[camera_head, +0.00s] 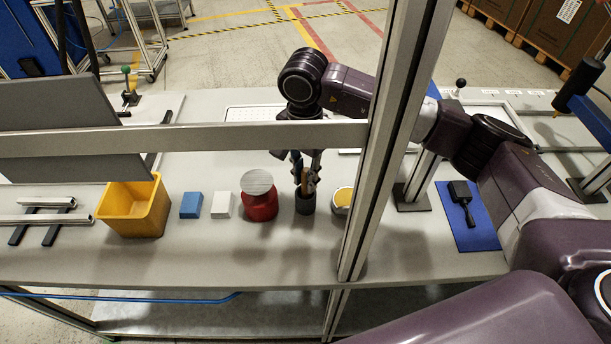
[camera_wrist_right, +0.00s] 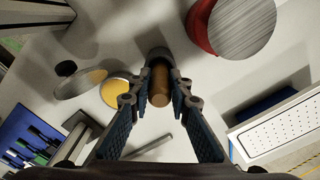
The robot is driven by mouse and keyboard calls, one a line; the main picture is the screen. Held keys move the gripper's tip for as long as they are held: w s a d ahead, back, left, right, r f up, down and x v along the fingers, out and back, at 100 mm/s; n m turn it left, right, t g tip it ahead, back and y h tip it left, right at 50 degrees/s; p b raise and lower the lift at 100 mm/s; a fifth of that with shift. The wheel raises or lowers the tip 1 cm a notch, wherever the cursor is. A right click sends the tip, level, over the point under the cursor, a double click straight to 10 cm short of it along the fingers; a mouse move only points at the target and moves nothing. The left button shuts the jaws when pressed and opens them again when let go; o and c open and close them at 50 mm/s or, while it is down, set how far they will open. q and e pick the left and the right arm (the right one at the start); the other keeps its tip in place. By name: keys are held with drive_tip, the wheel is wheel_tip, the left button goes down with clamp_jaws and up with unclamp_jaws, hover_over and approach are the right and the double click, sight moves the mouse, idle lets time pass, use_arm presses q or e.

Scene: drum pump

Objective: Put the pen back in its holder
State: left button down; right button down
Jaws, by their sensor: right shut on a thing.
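My right gripper (camera_head: 308,168) points down over the dark cylindrical holder (camera_head: 305,204) on the bench. In the right wrist view its fingers (camera_wrist_right: 158,88) are closed around a brown rod (camera_wrist_right: 159,82), seen end-on, which I take to be the pen. The dark holder (camera_wrist_right: 155,53) shows just behind the rod, partly hidden by the fingers. The rod stands roughly upright above or in the holder; I cannot tell how deep its lower end is. My left gripper is not in view.
A red can (camera_head: 260,199) with a grey lid stands left of the holder, and a yellow-topped round container (camera_head: 342,199) close on its right. White (camera_head: 221,205) and blue (camera_head: 191,205) blocks and a yellow bin (camera_head: 135,208) are further left. A metal post (camera_head: 383,150) stands in front at right.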

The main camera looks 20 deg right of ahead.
drive_tip(key=c, duration=2.1)
unclamp_jaws()
drive_tip(key=o, duration=0.3)
drive_tip(key=shift+r+p, duration=0.25)
drive_tip(key=shift+p, duration=0.05)
wheel_tip(320, 180, up, 11)
drive_tip(key=b, duration=0.3)
drive_tip(key=shift+f, duration=0.2)
drive_tip(key=shift+r+b, duration=0.3)
drive_tip(key=shift+r, duration=0.25)
